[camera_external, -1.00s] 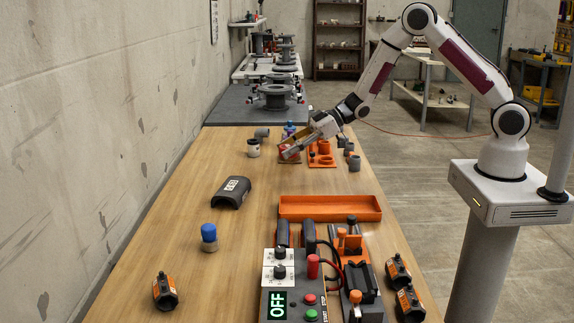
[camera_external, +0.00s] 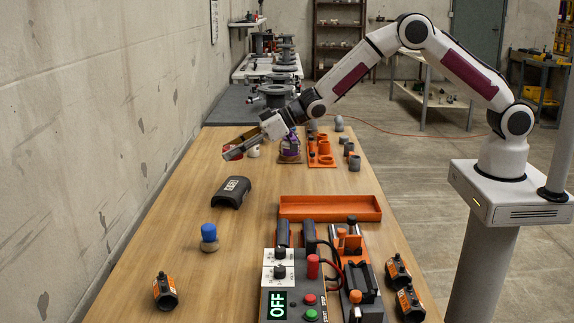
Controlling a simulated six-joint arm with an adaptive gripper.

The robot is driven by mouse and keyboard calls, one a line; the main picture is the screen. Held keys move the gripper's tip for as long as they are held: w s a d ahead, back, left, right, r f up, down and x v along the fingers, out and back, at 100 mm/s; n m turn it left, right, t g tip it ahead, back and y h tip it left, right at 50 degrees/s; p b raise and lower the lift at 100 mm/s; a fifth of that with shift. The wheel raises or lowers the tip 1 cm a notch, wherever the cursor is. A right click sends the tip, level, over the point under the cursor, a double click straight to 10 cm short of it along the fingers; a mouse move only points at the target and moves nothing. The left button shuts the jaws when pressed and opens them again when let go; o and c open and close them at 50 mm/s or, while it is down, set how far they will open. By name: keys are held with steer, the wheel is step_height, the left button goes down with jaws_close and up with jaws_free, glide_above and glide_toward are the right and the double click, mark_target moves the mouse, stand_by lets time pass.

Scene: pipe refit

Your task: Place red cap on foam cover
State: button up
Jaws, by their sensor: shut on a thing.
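The red cap (camera_external: 230,154) is held between the fingertips of my gripper (camera_external: 234,151), up off the wooden table. The foam cover appears to be the dark grey half-round shell (camera_external: 231,192) with a white label, lying on the table at left of centre. My gripper is a little behind the shell in the picture, with a visible gap between the cap and the shell. The fingers partly hide the cap.
An orange tray (camera_external: 330,208) and a control box reading OFF (camera_external: 279,304) are to the right.

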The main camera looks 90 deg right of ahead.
steer(key=shift+w+d+r+m+h, duration=0.4)
steer(key=shift+w+d+r, duration=0.05)
steer(key=shift+w, duration=0.25)
steer(key=shift+w+d, duration=0.1)
steer(key=shift+d, duration=0.2)
steer(key=shift+d+f+m+h, duration=0.15)
steer(key=shift+d+m+h, duration=0.05)
steer(key=shift+m+h, duration=0.1)
steer(key=shift+f, duration=0.1)
glide_above(231, 185)
steer(key=shift+f, duration=3.15)
steer(key=shift+f, duration=1.85)
steer(key=shift+f, duration=0.15)
